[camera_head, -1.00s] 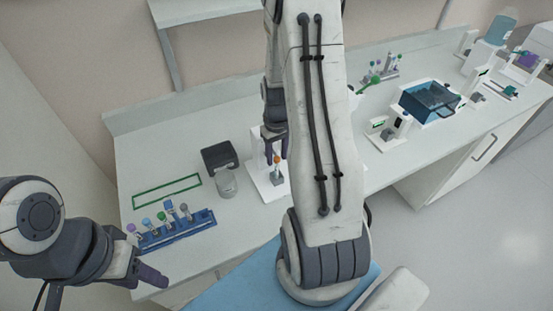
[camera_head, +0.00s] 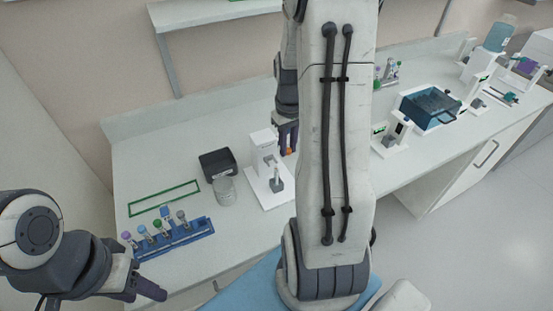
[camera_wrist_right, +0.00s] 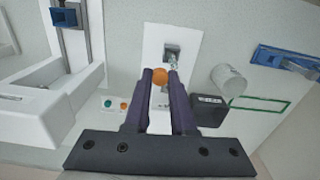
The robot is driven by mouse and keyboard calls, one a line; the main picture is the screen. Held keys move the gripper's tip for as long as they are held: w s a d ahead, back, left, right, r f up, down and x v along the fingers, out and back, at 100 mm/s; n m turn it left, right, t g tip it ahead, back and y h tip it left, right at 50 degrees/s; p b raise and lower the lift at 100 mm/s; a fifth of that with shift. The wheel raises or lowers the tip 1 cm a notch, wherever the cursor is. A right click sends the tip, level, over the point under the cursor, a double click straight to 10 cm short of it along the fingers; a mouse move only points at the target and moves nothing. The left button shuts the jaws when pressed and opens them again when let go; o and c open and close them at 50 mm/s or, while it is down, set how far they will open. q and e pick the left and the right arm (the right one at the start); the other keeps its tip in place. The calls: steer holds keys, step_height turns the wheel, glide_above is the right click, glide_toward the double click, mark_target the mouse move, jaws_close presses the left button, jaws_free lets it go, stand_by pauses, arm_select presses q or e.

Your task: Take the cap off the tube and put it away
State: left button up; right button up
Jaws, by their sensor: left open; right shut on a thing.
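My right gripper (camera_head: 289,138) is shut on an orange cap (camera_wrist_right: 160,75), which shows between its fingertips in the right wrist view. The cap is apart from the tube. The tube (camera_head: 275,174) stands upright and uncapped in the grey clamp of a white stand (camera_head: 262,143), left of and below the gripper in the head view. The stand's white base also shows beyond the fingers in the right wrist view (camera_wrist_right: 187,38). My left gripper (camera_head: 151,289) is open and empty, low at the left near the bench's front edge.
A blue rack (camera_head: 175,240) with several capped tubes stands at the left. A green-outlined rectangle (camera_head: 164,197), a dark box (camera_head: 217,163) and a clear cup (camera_head: 224,191) lie between rack and stand. A blue bath (camera_head: 430,108) and white devices stand at the right.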

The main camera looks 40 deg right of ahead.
steer(key=s+d+r+p, duration=0.1)
steer(key=s+d+r, duration=0.4)
steer(key=r, duration=0.3)
steer(key=shift+s+d, duration=0.15)
steer(key=shift+d, duration=0.75)
